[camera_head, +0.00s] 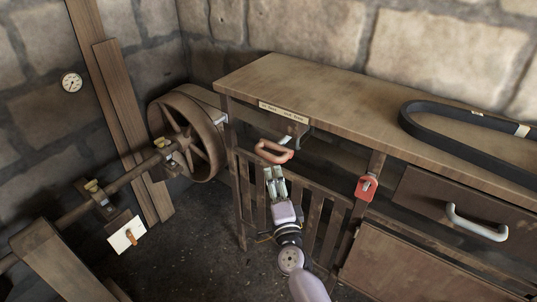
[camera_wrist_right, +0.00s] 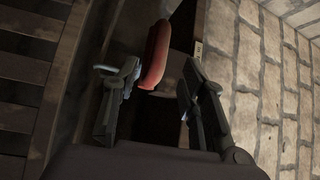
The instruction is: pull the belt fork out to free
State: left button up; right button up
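The belt fork's red loop handle (camera_head: 273,152) sticks out below the bench top, under a small lettered plate (camera_head: 284,112). A metal piece (camera_head: 285,140) joins it at its right. My right gripper (camera_head: 274,172) is just in front of and below the handle, fingers pointing at it. In the right wrist view the gripper (camera_wrist_right: 160,80) is open, and the red handle (camera_wrist_right: 155,55) lies ahead between the two fingers; I cannot tell whether they touch it. My left gripper is not in view.
A spoked pulley wheel (camera_head: 186,137) on a shaft stands left of the workbench (camera_head: 330,95). A black belt (camera_head: 450,139) lies on the bench top. A red tag or lock (camera_head: 366,188) hangs on the bench front, near a drawer handle (camera_head: 477,224). Wooden slats (camera_head: 322,232) stand below the handle.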

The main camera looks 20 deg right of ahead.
aim_at(269, 157)
jog(key=w, duration=0.6)
jog(key=w+d+r, duration=0.1)
jog(key=w, duration=0.2)
jog(key=shift+r, duration=0.1)
jog(key=shift+c, duration=0.5)
grip_shut()
jog(key=shift+s, duration=0.1)
